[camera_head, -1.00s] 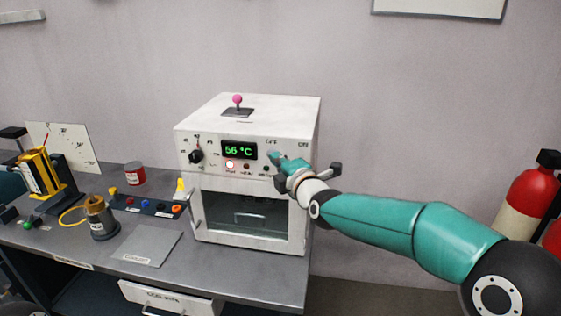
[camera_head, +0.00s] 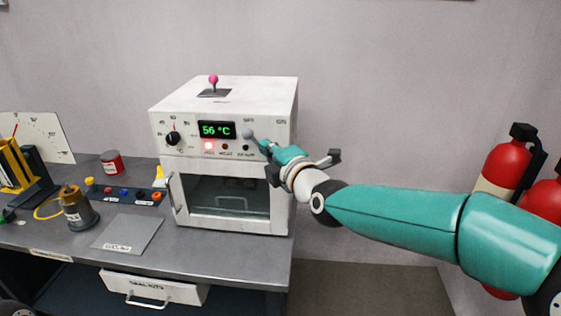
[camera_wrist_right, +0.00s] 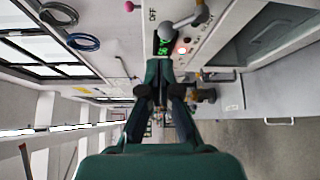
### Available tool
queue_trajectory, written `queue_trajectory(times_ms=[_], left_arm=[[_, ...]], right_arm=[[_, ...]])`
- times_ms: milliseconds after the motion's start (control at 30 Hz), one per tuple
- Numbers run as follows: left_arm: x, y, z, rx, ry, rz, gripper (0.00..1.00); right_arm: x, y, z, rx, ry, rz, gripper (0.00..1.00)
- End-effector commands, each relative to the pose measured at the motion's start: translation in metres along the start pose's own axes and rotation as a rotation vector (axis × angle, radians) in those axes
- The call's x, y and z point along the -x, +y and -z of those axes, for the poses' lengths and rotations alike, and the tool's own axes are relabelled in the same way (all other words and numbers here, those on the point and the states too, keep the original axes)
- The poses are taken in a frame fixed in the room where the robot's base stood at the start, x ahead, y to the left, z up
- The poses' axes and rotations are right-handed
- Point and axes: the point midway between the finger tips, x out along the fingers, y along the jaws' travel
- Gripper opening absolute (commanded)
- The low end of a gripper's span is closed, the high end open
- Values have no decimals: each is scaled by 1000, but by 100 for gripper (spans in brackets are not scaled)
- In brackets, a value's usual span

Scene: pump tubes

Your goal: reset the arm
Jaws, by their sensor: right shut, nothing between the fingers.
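The white oven (camera_head: 233,168) stands on the grey bench, with a green display (camera_head: 217,130) reading 56 °C and a lit red lamp below it. A grey ball-ended lever (camera_head: 248,133) on its panel points to the OFF side. My right gripper (camera_head: 265,145) is shut and empty, its tips just right of and below the ball, with a small gap seemingly between them. In the right wrist view the shut fingers (camera_wrist_right: 163,75) point at the panel, and the lever's ball (camera_wrist_right: 166,31) lies beyond the tips. My left gripper is not in view.
A pink-knobbed joystick (camera_head: 213,79) stands on the oven top. Left on the bench are a brass-topped cylinder (camera_head: 77,210), a button strip (camera_head: 122,194), a red can (camera_head: 111,162) and a grey plate (camera_head: 128,236). Fire extinguishers (camera_head: 505,165) stand at the right.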

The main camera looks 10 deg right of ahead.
Motion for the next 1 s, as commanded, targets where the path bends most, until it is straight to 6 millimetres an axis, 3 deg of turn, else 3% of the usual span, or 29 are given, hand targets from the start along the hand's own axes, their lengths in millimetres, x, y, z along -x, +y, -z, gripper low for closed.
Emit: queue_trajectory(times_ms=[100,233,367,467,567,767,867,1000], left_arm=[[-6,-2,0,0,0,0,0],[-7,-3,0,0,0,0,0],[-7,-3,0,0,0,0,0],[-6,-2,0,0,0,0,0],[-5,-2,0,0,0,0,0],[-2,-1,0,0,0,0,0],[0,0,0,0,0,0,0],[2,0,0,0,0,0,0]], right_arm=[[24,2,0,1,0,-3,0],[42,5,0,0,0,-2,0],[50,3,-6,-1,-10,5,0],[45,-18,-15,-5,-25,45,0],[33,-61,-24,-14,-39,125,0],[30,-202,-26,-54,-30,387,0],[45,-277,-19,-145,-28,534,0],[86,-376,2,-361,-57,744,0]])
